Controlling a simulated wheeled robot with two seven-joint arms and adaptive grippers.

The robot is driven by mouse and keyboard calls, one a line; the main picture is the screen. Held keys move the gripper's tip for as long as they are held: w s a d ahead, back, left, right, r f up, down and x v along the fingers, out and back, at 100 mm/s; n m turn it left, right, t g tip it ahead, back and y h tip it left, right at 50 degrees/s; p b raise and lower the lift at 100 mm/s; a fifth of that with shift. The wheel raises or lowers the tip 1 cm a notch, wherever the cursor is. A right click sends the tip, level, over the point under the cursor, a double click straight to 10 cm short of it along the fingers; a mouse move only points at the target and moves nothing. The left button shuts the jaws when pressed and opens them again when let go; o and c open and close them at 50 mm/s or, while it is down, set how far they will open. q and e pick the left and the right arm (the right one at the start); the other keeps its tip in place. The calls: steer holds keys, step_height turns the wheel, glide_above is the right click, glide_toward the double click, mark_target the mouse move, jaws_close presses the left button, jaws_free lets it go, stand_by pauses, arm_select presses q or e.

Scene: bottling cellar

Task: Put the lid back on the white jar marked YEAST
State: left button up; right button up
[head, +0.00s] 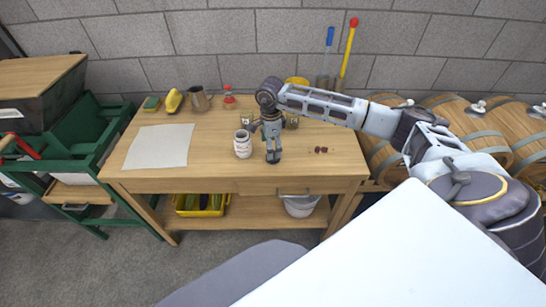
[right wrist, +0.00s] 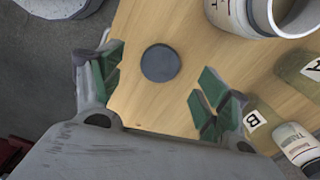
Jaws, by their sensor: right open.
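The white jar (head: 242,143) stands upright on the workbench, just left of my right gripper in the head view. In the right wrist view the jar (right wrist: 240,18) is at the top right, its mouth open and its label only partly readable. A round dark grey lid (right wrist: 161,63) lies flat on the wood, between my right gripper's fingers as seen from the wrist. My right gripper (head: 273,156) is open and empty, pointing down over the bench. The gripper hides the lid in the head view. My left gripper is in neither view.
Blocks marked A (right wrist: 298,72) and B (right wrist: 262,125) stand near the gripper. Small dark red items (head: 321,150) lie to the right.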

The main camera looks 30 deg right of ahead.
steer(key=shift+f, duration=0.1)
steer(key=shift+d+f+p, duration=0.15)
steer(key=shift+f+p, duration=0.1)
steer(key=shift+f, duration=1)
steer(key=shift+d+f+p, duration=0.1)
steer(key=shift+f+p, duration=0.15)
steer(key=shift+f, duration=1)
steer(key=shift+c, duration=0.2)
steer(key=c, duration=0.7)
